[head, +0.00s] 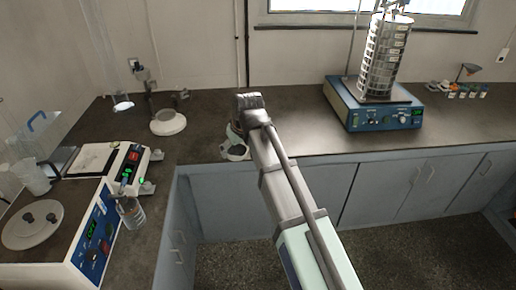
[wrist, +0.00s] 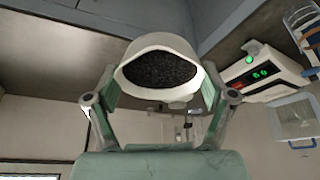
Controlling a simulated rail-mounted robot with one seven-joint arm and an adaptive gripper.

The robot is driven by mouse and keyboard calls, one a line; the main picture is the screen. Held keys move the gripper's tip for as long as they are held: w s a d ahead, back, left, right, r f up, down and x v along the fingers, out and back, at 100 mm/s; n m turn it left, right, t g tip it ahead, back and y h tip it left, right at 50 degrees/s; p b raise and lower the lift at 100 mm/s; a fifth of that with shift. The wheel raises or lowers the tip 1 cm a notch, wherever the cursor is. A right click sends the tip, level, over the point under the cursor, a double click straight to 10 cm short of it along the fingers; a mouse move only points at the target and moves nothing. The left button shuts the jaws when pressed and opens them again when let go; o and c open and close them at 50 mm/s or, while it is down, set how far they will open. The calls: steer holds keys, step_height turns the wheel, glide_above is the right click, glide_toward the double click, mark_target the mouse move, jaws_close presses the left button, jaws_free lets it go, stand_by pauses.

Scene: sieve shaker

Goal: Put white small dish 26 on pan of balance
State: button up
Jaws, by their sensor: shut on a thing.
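My gripper (wrist: 158,100) is shut on a white small dish (wrist: 183,46) that holds dark granular material. The fingers grip the dish from both sides in the wrist view. In the head view the dish (head: 235,153) shows partly below my gripper (head: 236,140), near the counter's front edge; the arm hides part of the gripper. The balance (head: 132,165), with a red and green display, stands on the left counter, apart from the dish. Its flat pale pan (head: 92,159) looks empty. The balance also shows at the right in the wrist view (wrist: 250,72).
A stand with a round white base (head: 168,124) is on the corner counter. A clear bottle (head: 131,213) and a blue-panelled device (head: 92,240) are at the front left. The sieve shaker (head: 372,118) stands at the right. The counter between stand and shaker is mostly clear.

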steer(key=s+a+n+g+p, duration=0.1)
steer(key=a+n, duration=0.3)
steer(key=a, duration=1)
steer(key=s+a+n+g+y, duration=0.1)
steer(key=s+a+n, duration=0.3)
steer(key=a, duration=1)
steer(key=s+a+n+g+y+p, duration=0.1)
steer(key=a+n, duration=0.3)
steer(key=a, duration=1)
steer(key=shift+s+g+p, duration=0.3)
steer(key=shift+s+g, duration=0.35)
steer(key=shift+g, duration=0.05)
steer(key=shift+f, duration=0.1)
